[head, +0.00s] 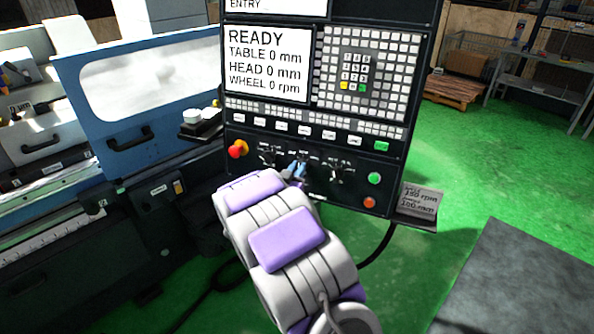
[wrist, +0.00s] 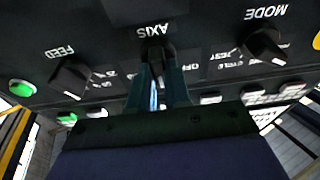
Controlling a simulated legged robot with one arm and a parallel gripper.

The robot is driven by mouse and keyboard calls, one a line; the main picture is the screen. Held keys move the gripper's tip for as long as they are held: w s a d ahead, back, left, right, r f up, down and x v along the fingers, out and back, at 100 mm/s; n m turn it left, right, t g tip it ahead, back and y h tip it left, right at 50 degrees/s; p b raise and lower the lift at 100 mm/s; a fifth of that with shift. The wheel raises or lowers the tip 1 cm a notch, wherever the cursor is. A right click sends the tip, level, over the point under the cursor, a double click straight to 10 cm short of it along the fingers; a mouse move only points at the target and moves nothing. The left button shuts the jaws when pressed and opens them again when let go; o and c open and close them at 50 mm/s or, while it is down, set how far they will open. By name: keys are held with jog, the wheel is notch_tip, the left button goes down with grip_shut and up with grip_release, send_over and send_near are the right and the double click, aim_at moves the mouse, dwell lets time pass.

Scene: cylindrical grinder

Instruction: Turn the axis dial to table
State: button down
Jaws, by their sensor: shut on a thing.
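The axis dial (wrist: 157,52) is a black knob under the upside-down label AXIS in the wrist view. My gripper (wrist: 160,76) is shut on it, one finger on each side. In the head view my gripper (head: 298,168) reaches the middle knob of the control panel (head: 225,133); the axis dial is mostly hidden behind the fingers there. Which marking the dial points to cannot be told. The screen (head: 267,62) reads READY, TABLE 0 mm, HEAD 0 mm, WHEEL 0 rpm.
The mode dial (wrist: 265,45) and feed dial (wrist: 72,78) flank the axis dial closely. A red emergency knob (head: 238,149) is at the panel's left; green (head: 374,178) and red (head: 369,202) buttons are at its right.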

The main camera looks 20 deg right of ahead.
jog(key=shift+f, duration=0.15)
jog(key=c, duration=1.3)
grip_release()
jog(key=shift+w, duration=0.1)
jog(key=shift+o, duration=1.1)
jog(key=shift+a, duration=0.1)
jog(key=p+v, duration=0.2)
jog(key=v, duration=1.5)
jog(key=shift+s+a, duration=0.2)
jog(key=shift+s, duration=0.05)
